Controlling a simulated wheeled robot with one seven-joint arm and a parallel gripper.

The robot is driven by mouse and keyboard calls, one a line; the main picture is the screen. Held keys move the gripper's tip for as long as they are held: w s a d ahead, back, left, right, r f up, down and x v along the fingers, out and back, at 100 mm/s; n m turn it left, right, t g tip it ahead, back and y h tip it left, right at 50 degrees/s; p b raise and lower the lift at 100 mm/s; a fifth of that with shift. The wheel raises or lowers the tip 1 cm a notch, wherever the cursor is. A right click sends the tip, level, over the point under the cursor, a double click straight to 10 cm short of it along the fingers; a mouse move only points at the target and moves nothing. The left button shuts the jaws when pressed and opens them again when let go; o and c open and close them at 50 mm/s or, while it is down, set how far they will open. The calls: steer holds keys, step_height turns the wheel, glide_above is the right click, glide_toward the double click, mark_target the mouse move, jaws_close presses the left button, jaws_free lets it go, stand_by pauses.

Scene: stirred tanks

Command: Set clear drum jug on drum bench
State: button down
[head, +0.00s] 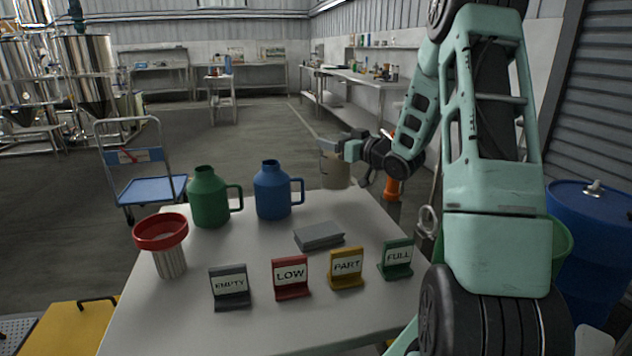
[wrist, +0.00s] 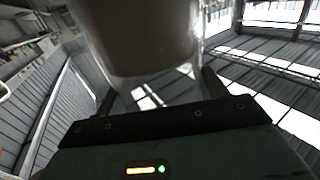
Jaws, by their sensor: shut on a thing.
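The clear jug (head: 335,170) is see-through with greyish-brown contents. It is in my gripper (head: 340,149), above the far right end of the bench in the head view; I cannot tell whether its base touches the top. In the wrist view the clear jug (wrist: 140,40) fills the upper middle, between the two dark fingers of my gripper (wrist: 155,92). The fingers are shut on it. The drum bench, which I take to be the pale table (head: 250,275), stands in front of me.
A green jug (head: 208,197), a blue jug (head: 272,190), a red-rimmed strainer (head: 162,245) and a grey block (head: 319,236) stand on the table. EMPTY (head: 230,287), LOW (head: 291,277), PART (head: 346,268) and FULL (head: 397,258) signs line its front. A blue drum (head: 590,250) stands at right.

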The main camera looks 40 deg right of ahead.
mark_target(338, 161)
steer(key=shift+f, duration=2.85)
steer(key=shift+b, duration=0.3)
steer(key=shift+f, duration=0.2)
steer(key=shift+c, duration=0.8)
jaws_free()
steer(key=shift+r, duration=0.15)
steer(key=shift+s, duration=0.3)
steer(key=s, duration=1.1)
steer(key=shift+s+a, duration=0.15)
steer(key=shift+s, duration=0.1)
